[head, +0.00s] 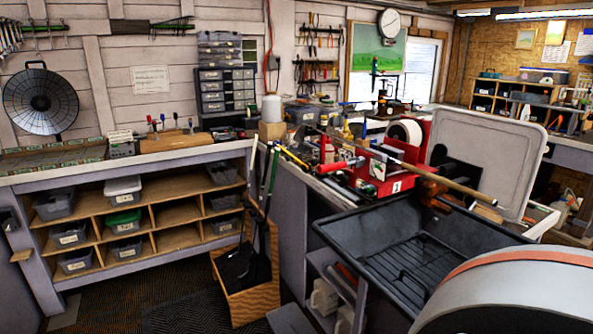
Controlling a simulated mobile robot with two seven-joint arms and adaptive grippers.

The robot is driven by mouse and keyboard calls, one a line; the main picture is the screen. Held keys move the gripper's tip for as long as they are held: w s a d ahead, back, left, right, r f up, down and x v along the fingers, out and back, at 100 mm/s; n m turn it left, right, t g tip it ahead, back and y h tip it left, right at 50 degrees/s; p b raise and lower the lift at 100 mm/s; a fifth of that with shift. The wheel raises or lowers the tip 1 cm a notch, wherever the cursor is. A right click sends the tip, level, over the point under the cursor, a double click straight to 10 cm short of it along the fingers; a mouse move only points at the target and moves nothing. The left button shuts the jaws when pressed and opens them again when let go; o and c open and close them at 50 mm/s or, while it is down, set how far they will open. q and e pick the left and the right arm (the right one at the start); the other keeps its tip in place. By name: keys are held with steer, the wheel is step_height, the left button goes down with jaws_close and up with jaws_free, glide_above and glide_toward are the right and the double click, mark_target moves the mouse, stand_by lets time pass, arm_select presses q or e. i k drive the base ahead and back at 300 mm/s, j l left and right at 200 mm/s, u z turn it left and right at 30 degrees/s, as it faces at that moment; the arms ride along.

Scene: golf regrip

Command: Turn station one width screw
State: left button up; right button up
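A red bench fixture (374,184) stands on the workbench right of centre, with a small white number label (397,187) too small to read surely. A second red part (327,150) with a red handle (341,166) sits to its left. A long tan shaft (400,162) runs slantwise across the fixture down to the right. I cannot pick out the width screw among these small parts. Neither of my grippers shows in the head view.
A black tray (345,232) stands in front of the fixture. A large grey round body with an orange band (520,298) fills the lower right corner. A pale upright panel (484,140) stands behind the shaft. A wooden box of clubs (250,300) stands on the floor.

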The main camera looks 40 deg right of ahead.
mark_target(342, 180)
steer(key=i+j+z, duration=0.1)
steer(key=i+z, duration=0.4)
steer(key=i+j+z, duration=0.7)
steer(key=z, duration=0.25)
steer(key=i+j+z, duration=0.3)
steer(key=z, duration=0.2)
